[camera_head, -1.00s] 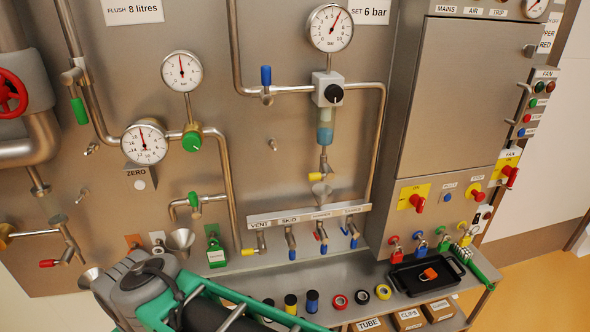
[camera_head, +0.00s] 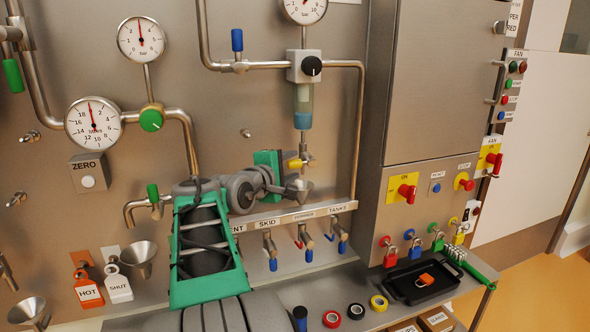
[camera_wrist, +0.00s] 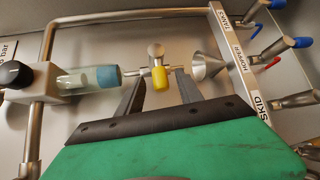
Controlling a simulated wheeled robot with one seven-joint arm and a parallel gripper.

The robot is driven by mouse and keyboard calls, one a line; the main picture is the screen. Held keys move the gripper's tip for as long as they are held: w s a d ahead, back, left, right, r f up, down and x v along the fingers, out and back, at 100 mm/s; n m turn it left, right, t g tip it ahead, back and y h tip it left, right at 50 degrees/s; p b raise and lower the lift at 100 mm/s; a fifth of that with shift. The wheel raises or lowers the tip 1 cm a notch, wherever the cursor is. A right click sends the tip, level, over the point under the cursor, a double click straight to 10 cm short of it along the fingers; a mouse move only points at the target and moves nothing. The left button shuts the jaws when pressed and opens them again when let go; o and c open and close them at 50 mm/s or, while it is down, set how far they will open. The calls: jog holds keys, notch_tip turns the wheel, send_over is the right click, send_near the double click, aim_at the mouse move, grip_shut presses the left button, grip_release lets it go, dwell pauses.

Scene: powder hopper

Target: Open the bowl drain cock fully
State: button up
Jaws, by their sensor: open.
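The bowl drain cock has a short yellow handle (camera_head: 295,163) under the blue-based clear bowl (camera_head: 303,108). The handle points left, across the vertical drain pipe. In the wrist view, the yellow handle (camera_wrist: 160,77) lies between the two dark fingers of my gripper (camera_wrist: 160,80). My gripper is open, with one finger on the bowl side and one on the funnel side. Gaps show beside the handle, so neither finger seems to touch it. In the head view my gripper (camera_head: 285,164) is at the cock, its fingertips hard to make out.
A steel funnel (camera_head: 299,186) sits just below the cock, close to one finger. The labelled rail (camera_head: 290,217) with several small valves runs beneath. The regulator's black knob (camera_head: 311,66) is above, and a pipe (camera_head: 359,130) runs down at the right.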

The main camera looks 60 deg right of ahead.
jog(key=d, duration=0.2)
jog(key=shift+d+f, duration=0.25)
jog(key=shift+d, duration=0.1)
jog(key=shift+c, duration=0.5)
grip_shut()
